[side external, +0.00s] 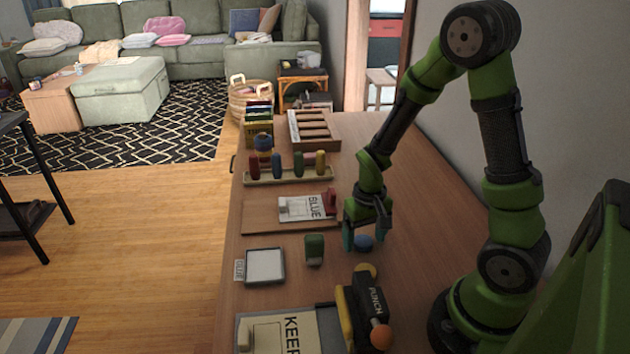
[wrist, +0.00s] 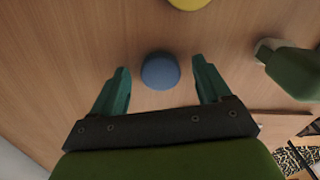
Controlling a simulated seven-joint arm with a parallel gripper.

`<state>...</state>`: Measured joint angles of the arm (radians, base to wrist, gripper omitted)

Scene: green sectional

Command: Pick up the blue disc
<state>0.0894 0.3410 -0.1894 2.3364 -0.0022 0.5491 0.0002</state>
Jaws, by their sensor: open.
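The blue disc (wrist: 160,71) lies on the wooden table. In the wrist view it sits between the two teal fingertips of my gripper (wrist: 161,78), with a gap on each side. In the side view the blue disc (side external: 363,243) is just beside my gripper (side external: 367,238), which points down over it. My gripper is open and holds nothing. I cannot tell exactly how high the fingertips are above the table.
A green block (side external: 314,250) stands left of the disc; a yellow disc (wrist: 188,3) lies near it. The black and yellow punch (side external: 362,312) is in front. A white-topped tray (side external: 264,266) is further left.

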